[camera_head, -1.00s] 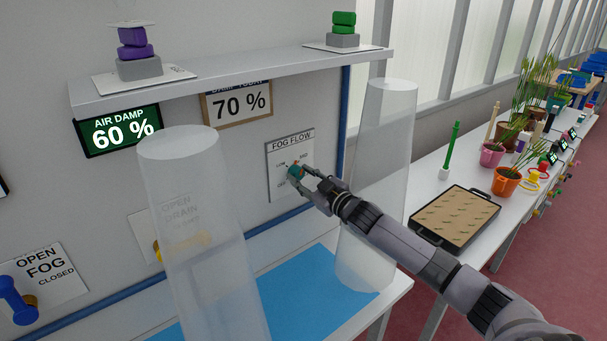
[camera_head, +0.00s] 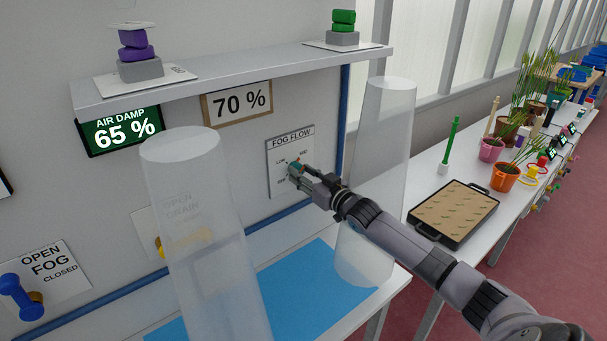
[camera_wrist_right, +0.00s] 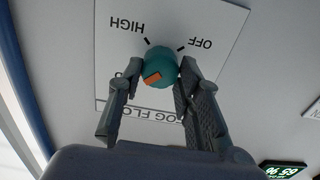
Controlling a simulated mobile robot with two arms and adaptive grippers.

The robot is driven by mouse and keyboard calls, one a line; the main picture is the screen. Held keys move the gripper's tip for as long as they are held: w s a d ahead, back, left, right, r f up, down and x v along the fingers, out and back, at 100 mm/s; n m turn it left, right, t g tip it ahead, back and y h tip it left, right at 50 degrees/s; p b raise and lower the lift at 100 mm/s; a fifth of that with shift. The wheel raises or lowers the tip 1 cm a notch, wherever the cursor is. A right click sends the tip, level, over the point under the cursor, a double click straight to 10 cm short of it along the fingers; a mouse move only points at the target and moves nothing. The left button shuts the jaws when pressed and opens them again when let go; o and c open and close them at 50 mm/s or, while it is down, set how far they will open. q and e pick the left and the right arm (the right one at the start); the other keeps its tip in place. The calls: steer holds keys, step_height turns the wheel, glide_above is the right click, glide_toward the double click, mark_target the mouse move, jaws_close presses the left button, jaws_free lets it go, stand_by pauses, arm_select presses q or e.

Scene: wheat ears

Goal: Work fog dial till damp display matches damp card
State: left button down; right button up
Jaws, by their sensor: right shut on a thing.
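The fog dial (camera_wrist_right: 158,66) is a teal knob with an orange mark, on the white FOG FLOW plate (camera_head: 291,150) on the wall. In the right wrist view the plate's HIGH and OFF labels appear upside down; the others are partly hidden by my fingers. My right gripper (camera_head: 301,171) is shut on the dial, a finger on each side. The green damp display (camera_head: 122,131) reads AIR DAMP 65 %. The damp card (camera_head: 237,103), brown-framed, reads 70 %; its top line is hidden by the shelf. My left gripper is not in view.
A shelf (camera_head: 240,75) overhangs the card. A blue OPEN FOG handle (camera_head: 20,297) is at lower left. A soil tray (camera_head: 453,213) lies right of my arm.

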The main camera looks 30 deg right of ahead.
steer(key=shift+f, duration=0.1)
steer(key=o, duration=1.1)
steer(key=shift+o, duration=0.2)
steer(key=shift+s, duration=0.1)
steer(key=s, duration=1.1)
steer(key=shift+s+d, duration=0.4)
steer(key=shift+d, duration=0.05)
